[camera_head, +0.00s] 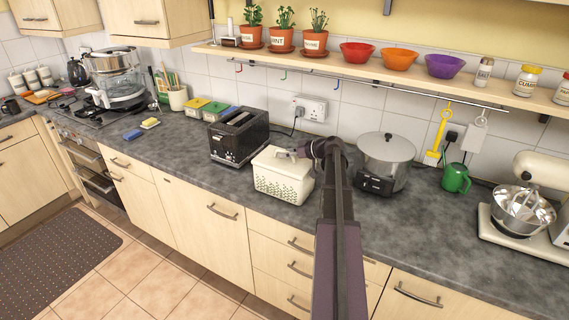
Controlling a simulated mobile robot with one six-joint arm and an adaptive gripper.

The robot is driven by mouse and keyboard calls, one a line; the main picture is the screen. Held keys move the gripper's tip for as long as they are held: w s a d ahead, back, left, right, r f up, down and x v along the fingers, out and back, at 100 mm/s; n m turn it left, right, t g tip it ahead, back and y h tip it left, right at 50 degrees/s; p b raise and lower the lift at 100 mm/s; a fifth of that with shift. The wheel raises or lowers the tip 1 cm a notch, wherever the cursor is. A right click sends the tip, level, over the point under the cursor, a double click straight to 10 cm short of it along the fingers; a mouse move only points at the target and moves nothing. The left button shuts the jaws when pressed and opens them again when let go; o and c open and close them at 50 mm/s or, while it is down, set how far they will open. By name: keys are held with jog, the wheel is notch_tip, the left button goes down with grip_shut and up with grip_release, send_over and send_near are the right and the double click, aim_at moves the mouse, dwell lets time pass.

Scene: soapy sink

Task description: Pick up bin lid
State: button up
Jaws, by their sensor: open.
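A cream bin (281,187) with a perforated front stands on the dark worktop, between the black toaster and a large metal pot. Its cream lid (270,164) appears to be on top, lying flat. My gripper (290,155) is above the right part of the lid, at the end of my dark arm, which comes up from the bottom of the picture. The jaws are open and small in view. I cannot tell whether they touch the lid. My gripper and wrist hide part of the lid and the bin's right top edge.
The black toaster (238,137) stands close on the left. The slow cooker with its metal pot (385,162) is close on the right, behind my arm. A shelf (400,77) with hooks runs above. The worktop (410,232) is clear at the front right.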

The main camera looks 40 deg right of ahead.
grip_shut()
jog(key=shift+r, duration=0.1)
dwell(0.4)
notch_tip(320, 180, up, 3)
jog(key=p, duration=0.3)
jog(key=shift+r, duration=0.1)
jog(key=shift+s+r+p, duration=0.15)
jog(key=shift+r+p, duration=0.2)
jog(key=shift+p, duration=0.2)
jog(key=s, duration=1.5)
jog(key=shift+s+a+r+p, duration=0.15)
jog(key=shift+s+r+p, duration=0.2)
jog(key=shift+r+p, duration=0.1)
